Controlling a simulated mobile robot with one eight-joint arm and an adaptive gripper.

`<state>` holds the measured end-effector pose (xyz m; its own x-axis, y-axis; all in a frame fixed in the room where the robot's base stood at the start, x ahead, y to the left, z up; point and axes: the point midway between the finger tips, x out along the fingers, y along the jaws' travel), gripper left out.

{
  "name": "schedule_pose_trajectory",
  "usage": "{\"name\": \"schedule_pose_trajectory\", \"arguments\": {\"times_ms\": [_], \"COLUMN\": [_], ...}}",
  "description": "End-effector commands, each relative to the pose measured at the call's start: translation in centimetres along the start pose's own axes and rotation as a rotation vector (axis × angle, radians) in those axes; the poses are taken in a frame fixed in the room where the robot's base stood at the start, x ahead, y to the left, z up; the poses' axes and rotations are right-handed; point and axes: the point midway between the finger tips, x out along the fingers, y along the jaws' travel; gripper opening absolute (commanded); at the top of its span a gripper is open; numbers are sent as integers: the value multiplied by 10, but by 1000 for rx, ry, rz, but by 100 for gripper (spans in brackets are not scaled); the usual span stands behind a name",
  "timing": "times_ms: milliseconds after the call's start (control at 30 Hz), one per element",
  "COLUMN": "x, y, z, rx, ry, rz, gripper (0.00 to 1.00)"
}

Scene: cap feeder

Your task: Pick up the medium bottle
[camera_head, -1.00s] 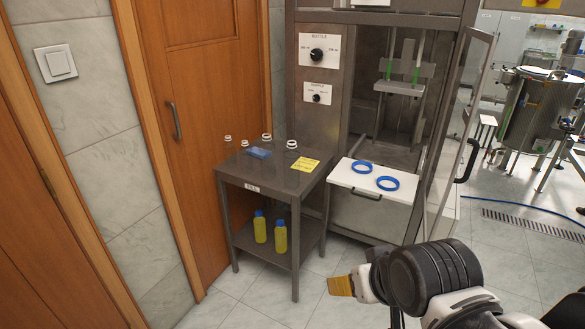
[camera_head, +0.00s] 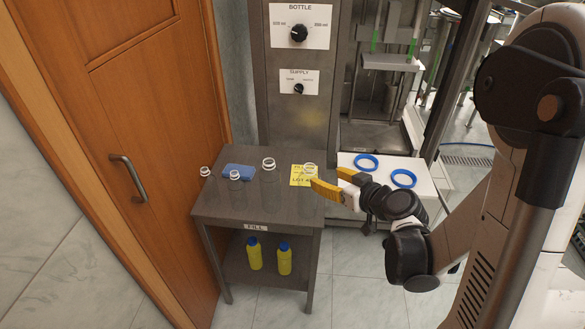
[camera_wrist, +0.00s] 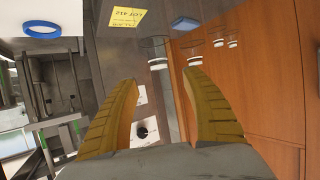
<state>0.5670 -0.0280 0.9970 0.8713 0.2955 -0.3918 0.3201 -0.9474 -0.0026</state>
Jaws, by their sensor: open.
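Several clear bottles with white neck rings stand upright on the steel table (camera_head: 215,209). From left to right their necks are a far-left bottle (camera_head: 205,171), a second bottle (camera_head: 235,175), a third bottle (camera_head: 268,164) and a right-hand bottle (camera_head: 310,169) by the yellow card. I cannot tell for sure which is the medium one. My gripper (camera_head: 328,180) is open and empty, its yellow fingers just right of the right-hand bottle. In the wrist view (camera_wrist: 160,80) one bottle (camera_wrist: 156,63) shows beyond the gap between the fingertips and another (camera_wrist: 195,61) beyond the right fingertip.
A blue block (camera_head: 239,170) and a yellow card (camera_head: 301,176) lie on the table. Two yellow bottles with blue caps (camera_head: 254,254) stand on its lower shelf. Blue rings (camera_head: 366,162) lie on a white ledge (camera_head: 420,176) to the right. A wooden door (camera_head: 150,110) is at the left.

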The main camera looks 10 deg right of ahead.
Motion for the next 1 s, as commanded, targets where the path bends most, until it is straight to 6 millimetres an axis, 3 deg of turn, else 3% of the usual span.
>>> {"name": "schedule_pose_trajectory", "arguments": {"times_ms": [167, 400, 567, 800, 1000], "x": [15, 53, 66, 102, 109], "y": [1, 1, 1, 1, 2], "z": [2, 2, 1, -1, -4], "rx": [-5, -5, -5, -4, -4], "ry": [8, 7, 7, 7, 7], "rz": [-1, 0, 0, -1, 1], "gripper": [56, 56, 56, 56, 56]}}
